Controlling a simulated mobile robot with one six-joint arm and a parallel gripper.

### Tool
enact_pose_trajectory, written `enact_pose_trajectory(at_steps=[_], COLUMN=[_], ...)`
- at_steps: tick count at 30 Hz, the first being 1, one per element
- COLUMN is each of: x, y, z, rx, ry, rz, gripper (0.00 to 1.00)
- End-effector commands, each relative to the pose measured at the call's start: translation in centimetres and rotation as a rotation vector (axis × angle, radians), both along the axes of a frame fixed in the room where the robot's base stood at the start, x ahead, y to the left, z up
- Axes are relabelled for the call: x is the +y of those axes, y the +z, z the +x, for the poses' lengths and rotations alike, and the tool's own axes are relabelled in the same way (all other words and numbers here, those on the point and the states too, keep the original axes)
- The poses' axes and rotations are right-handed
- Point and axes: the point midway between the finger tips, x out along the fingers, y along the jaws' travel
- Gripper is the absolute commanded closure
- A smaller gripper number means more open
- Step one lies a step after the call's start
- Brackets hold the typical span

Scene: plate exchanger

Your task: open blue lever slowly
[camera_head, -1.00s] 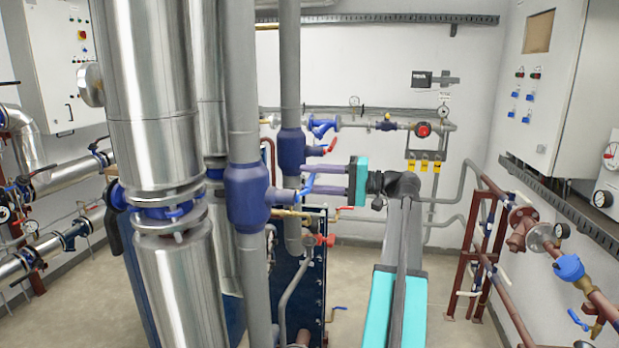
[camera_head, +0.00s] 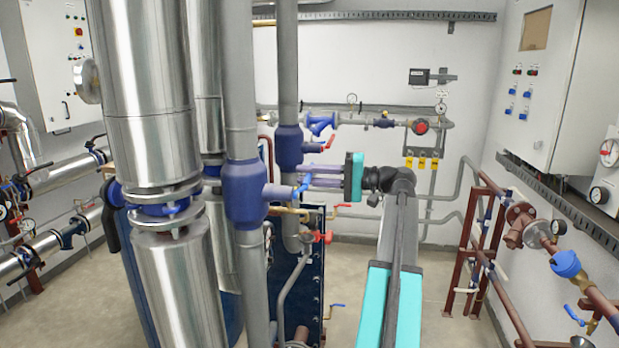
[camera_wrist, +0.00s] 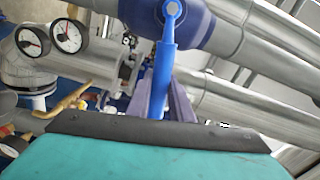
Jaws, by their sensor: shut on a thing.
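The blue lever (camera_head: 303,185) sits on the stub of the blue valve body (camera_head: 246,194) on the grey vertical pipe. In the wrist view the lever (camera_wrist: 163,70) runs from its round pivot at the top down between my fingers, with the valve body (camera_wrist: 200,22) behind it. My gripper (camera_head: 308,178) reaches in from the right, its purple fingers closed around the lever. In the wrist view my gripper (camera_wrist: 166,95) has the lever between its fingers. The far end of the lever is partly hidden by the gripper's body.
A second blue valve (camera_head: 289,147) with a red lever (camera_head: 330,141) stands just behind. A yellow-brown pipe (camera_head: 288,210) and a red valve (camera_head: 322,237) lie below. Two gauges (camera_wrist: 50,39) show at left in the wrist view.

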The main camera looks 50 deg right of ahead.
Motion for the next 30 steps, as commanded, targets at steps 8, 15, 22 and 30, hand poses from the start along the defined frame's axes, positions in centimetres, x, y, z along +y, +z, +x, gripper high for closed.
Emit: enact_pose_trajectory(at_steps=[8,15,22,30], x=[-0.1,-0.1,-0.1,0.0], y=[0.8,1.3,1.3,1.2], z=[-0.2,-0.2,-0.3,-0.3], rx=[-0.053,-0.067,-0.065,-0.063], ry=[-0.006,-0.008,-0.008,-0.005], rz=[-0.078,-0.097,-0.095,-0.094], gripper=[1.00,1.00,0.72,0.62])
